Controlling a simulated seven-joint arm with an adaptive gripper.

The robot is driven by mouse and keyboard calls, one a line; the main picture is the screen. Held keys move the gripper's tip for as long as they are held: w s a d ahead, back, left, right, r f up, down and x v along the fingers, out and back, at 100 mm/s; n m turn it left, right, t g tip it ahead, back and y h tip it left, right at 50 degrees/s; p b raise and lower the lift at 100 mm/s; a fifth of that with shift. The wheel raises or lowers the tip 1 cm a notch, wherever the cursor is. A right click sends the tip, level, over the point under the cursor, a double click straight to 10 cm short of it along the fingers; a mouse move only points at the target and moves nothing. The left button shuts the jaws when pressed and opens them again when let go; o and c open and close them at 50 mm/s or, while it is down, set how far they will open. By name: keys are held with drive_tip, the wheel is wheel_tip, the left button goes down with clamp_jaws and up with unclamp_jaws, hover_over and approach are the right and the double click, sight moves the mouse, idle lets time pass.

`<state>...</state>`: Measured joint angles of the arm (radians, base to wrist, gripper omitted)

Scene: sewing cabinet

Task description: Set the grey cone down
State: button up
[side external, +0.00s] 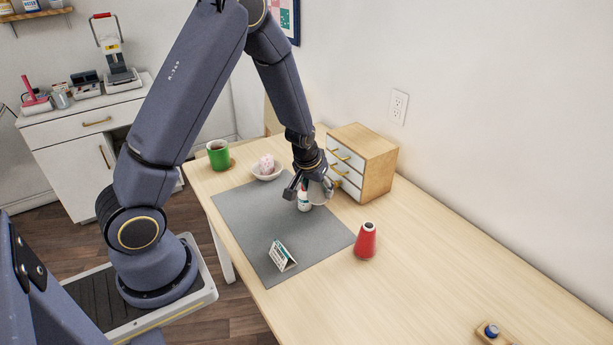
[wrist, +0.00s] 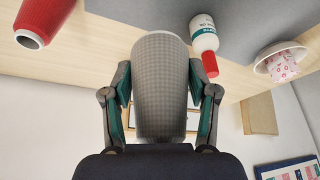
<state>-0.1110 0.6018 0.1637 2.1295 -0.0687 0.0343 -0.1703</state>
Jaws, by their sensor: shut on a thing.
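The grey cone (wrist: 160,85) has a fine grid texture and fills the middle of the wrist view. My gripper (wrist: 160,95) is shut on it, with a finger against each side. In the side view my gripper (side external: 309,187) is over the back right part of the grey mat (side external: 245,222), with the cone (side external: 319,192) partly hidden by the fingers. I cannot tell whether the cone's base touches the surface below.
A white bottle (side external: 304,204) with a red cap (wrist: 209,64) stands close beside the cone. A small drawer cabinet (side external: 372,164) is just behind. A red cone (side external: 366,243), folded card (side external: 281,257), bowl (side external: 267,174) and green mug (side external: 218,156) stand around. The table's front right is mostly clear.

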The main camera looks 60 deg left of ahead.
drive_tip(key=s+a+f+n, duration=0.2)
drive_tip(key=s+a, duration=0.3)
drive_tip(key=a, duration=0.1)
drive_tip(key=s+a+f+n+g+y, duration=0.1)
drive_tip(key=s+a+f+n, duration=0.1)
drive_tip(key=s+a, duration=0.3)
drive_tip(key=s+a+f+n+g+y, duration=0.1)
drive_tip(key=s+a+f+n, duration=0.2)
drive_tip(key=s+a, duration=0.3)
drive_tip(key=shift+a+f, duration=0.1)
drive_tip(key=shift+a, duration=1.1)
drive_tip(key=shift+f, duration=2.05)
drive_tip(key=o, duration=1.2)
drive_tip(key=shift+f, duration=0.1)
